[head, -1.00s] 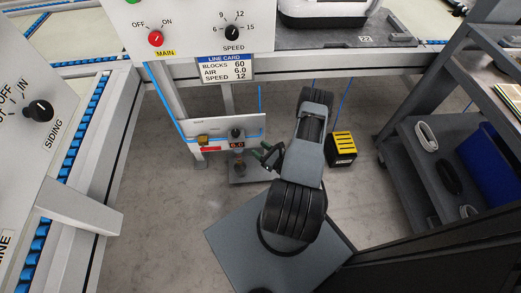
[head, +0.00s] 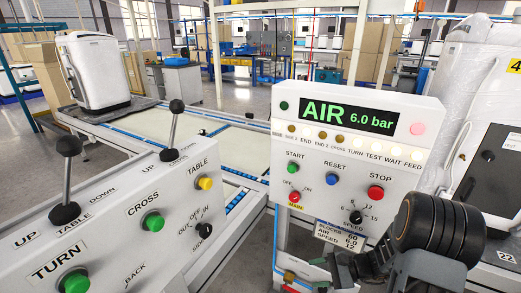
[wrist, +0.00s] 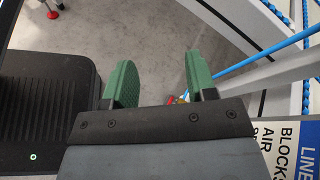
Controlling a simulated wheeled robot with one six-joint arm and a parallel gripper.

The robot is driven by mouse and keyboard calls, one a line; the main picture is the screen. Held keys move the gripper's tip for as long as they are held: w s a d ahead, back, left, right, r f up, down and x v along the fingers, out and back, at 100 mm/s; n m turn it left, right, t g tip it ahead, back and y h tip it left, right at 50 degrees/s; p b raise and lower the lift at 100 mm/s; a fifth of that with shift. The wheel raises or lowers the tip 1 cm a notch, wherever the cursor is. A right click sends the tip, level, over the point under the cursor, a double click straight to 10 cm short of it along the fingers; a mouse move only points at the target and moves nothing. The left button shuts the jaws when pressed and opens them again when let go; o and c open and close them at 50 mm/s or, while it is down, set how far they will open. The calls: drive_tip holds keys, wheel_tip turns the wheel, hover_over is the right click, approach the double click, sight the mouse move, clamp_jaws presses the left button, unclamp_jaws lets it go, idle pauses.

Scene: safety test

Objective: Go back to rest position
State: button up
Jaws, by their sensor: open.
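My gripper (head: 322,272) is at the lower right of the head view, in front of and below the control panel (head: 350,165) with the AIR 6.0 bar display. My arm is bent there and hides part of the panel's lower right and of the line card (head: 335,225). In the wrist view my gripper (wrist: 160,82) shows two green finger pads held apart, with nothing between them but a view of the floor and frame. The line card (wrist: 292,140) shows at the right of that view, near the gripper.
A second control panel (head: 130,215) with two upright levers stands at the left. A white machine (head: 92,68) sits on the line at the back left, and another (head: 470,95) at the right. Frame rails and a blue cable (wrist: 270,55) lie close to the gripper.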

drive_tip(key=s+r+n+h+p, duration=0.3)
drive_tip(key=r+n+h+p, duration=0.1)
drive_tip(key=r, duration=0.7)
drive_tip(key=s+r+n+t+h+p, duration=0.1)
drive_tip(key=s+r+n+h+p, duration=0.2)
drive_tip(key=r, duration=0.8)
drive_tip(key=s+r+n+h+p, duration=0.3)
drive_tip(key=r+n+h+p, duration=0.3)
drive_tip(key=r, duration=0.4)
drive_tip(key=shift+s+a+r+n+t+p, duration=0.15)
drive_tip(key=shift+a+r+n+t+p, duration=0.3)
drive_tip(key=shift+p, duration=0.65)
